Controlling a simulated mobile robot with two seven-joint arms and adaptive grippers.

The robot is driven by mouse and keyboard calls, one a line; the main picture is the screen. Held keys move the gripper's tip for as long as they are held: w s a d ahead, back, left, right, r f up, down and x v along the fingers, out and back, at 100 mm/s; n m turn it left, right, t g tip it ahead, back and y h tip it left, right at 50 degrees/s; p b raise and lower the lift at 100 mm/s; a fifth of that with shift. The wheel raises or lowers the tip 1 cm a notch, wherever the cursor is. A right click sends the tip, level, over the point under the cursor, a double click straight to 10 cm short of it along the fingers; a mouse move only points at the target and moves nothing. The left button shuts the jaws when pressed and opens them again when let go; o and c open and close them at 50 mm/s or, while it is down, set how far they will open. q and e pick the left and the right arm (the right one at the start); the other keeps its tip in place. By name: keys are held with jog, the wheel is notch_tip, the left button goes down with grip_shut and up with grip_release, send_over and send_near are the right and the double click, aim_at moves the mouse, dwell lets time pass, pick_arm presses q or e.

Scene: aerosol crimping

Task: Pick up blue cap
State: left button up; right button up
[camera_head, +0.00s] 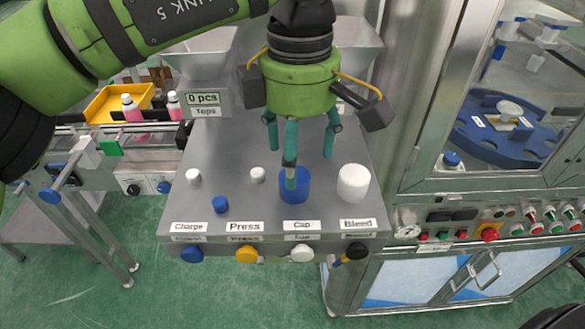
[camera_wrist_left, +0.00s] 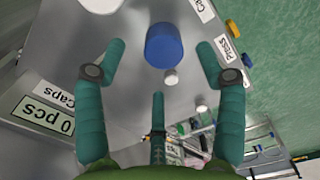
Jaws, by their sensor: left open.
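The blue cap (camera_head: 302,191) is a wide blue cylinder on the grey work table, behind the Cap label. In the left wrist view the blue cap (camera_wrist_left: 164,46) lies beyond the fingers, between the two side fingertips. My left gripper (camera_head: 299,158) points down above the table with its teal fingers spread and empty. Its front finger overlaps part of the cap in the head view. In the wrist view the gripper (camera_wrist_left: 161,62) shows a clear gap on both sides of the cap. My right gripper does not show.
A large white cap (camera_head: 353,183) stands close to the right of the blue one. Small white pieces (camera_head: 257,174) (camera_head: 193,176) and a small blue piece (camera_head: 220,204) stand to the left. Metal hoppers (camera_head: 207,60) stand behind; a glazed machine (camera_head: 500,110) is at the right.

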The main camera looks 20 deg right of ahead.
aim_at(294, 193)
pick_arm(q)
jog(key=f, duration=0.1)
jog(key=f+p, duration=0.1)
jog(key=f, duration=0.1)
jog(key=shift+s+a+f+p, duration=0.15)
jog(key=shift+a+f+p, duration=0.15)
jog(key=shift+a, duration=0.05)
jog(key=shift+f, duration=0.65)
jog(key=c, duration=0.7)
jog(key=shift+c, duration=0.5)
jog(key=shift+r, duration=0.1)
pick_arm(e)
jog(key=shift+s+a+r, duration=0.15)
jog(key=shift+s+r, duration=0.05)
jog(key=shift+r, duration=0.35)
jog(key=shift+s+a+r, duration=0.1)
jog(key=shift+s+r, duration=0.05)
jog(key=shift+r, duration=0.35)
